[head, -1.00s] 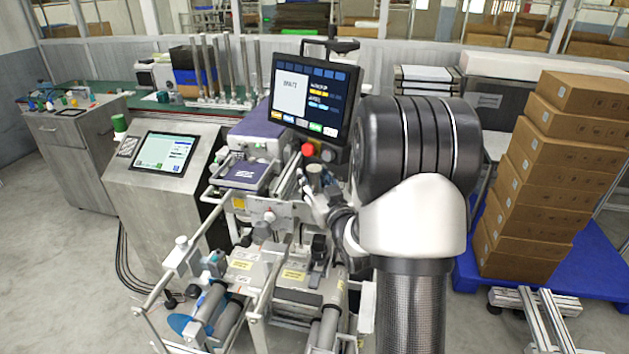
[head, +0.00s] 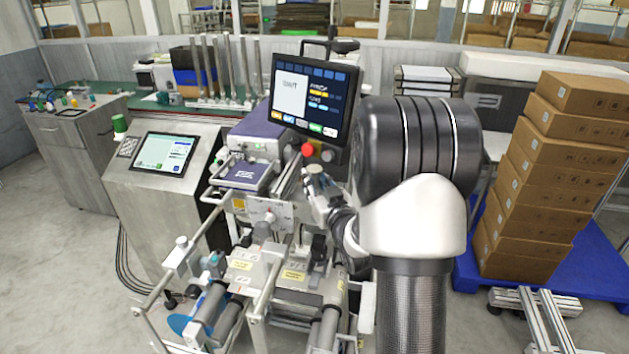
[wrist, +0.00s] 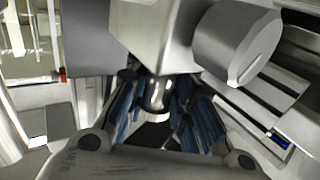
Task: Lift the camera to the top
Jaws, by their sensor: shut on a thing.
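My gripper (head: 311,187) is at the machine's middle, below the tilted screen (head: 308,100). In the wrist view its blue-padded fingers (wrist: 160,108) are closed around a small shiny metal knob (wrist: 157,93). Above the knob in the wrist view are a grey metal block (wrist: 150,30) and a large silver cylinder (wrist: 236,46). I cannot tell for sure which part is the camera; it may be this block with the cylinder. In the head view the gripped part is small and partly hidden by my fingers.
A red button (head: 308,149) sits under the screen, close above my gripper. The purple-topped printer unit (head: 245,174) is to the left. Rails and rollers (head: 215,305) lie below. Stacked cardboard boxes (head: 545,180) stand on a blue pallet (head: 600,270) at the right.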

